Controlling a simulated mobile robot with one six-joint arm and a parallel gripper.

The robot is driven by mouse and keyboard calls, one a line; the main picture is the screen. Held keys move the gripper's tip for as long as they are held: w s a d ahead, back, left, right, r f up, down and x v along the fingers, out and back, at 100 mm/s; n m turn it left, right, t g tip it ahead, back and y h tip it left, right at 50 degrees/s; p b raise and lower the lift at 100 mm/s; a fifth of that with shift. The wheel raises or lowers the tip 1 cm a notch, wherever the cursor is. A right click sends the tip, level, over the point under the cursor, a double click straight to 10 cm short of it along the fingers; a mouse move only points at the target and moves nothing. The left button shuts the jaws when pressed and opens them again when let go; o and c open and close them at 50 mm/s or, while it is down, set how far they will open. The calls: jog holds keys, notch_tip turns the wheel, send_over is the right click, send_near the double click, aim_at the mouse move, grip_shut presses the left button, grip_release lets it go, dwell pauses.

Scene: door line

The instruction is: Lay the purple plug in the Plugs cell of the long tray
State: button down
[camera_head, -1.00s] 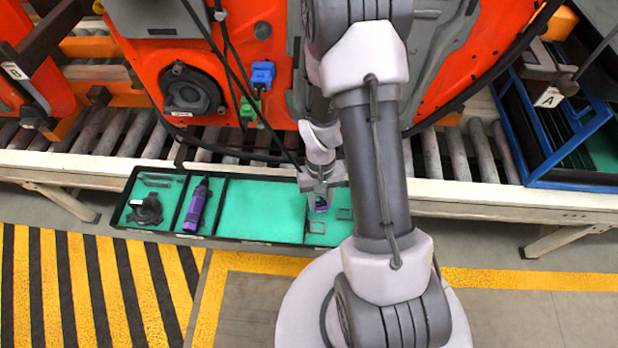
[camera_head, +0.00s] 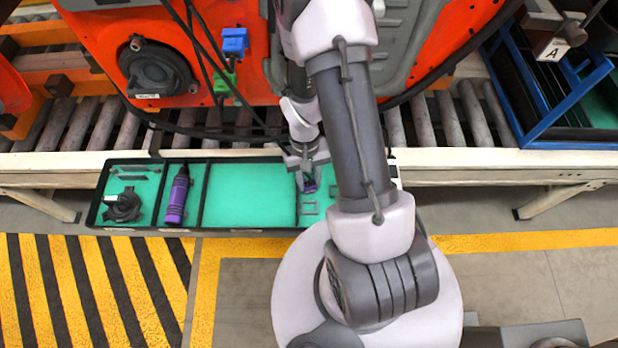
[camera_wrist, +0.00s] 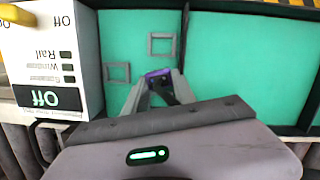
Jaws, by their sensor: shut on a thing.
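My gripper (camera_head: 308,172) is shut on the purple plug (camera_head: 310,187), over the right-hand part of the long tray (camera_head: 250,231). In the wrist view the plug (camera_wrist: 158,73) shows between the fingertips (camera_wrist: 160,88), above a green floor with two grey square outlines. The fingers hide part of the plug, and I cannot tell whether it touches the floor. The tray has a black rim, green floor and dividers. Its cell labels are not readable, and my arm hides its right end.
The tray holds a purple bottle (camera_head: 177,196) and a black round part (camera_head: 122,206) in its left cells. Behind are a roller conveyor (camera_head: 440,120) and an orange door (camera_head: 120,25) with hanging cables. A blue rack (camera_head: 560,120) stands right. A white switch box (camera_wrist: 45,55) is close in the wrist view.

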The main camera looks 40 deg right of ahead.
jog(key=shift+f+b, duration=0.4)
jog(key=shift+f, duration=0.05)
jog(key=c, duration=0.9)
grip_release()
jog(key=shift+c, duration=0.2)
jog(key=shift+r, duration=0.1)
jog(key=p+v, duration=0.3)
jog(key=v, duration=0.4)
jog(key=shift+r, duration=0.35)
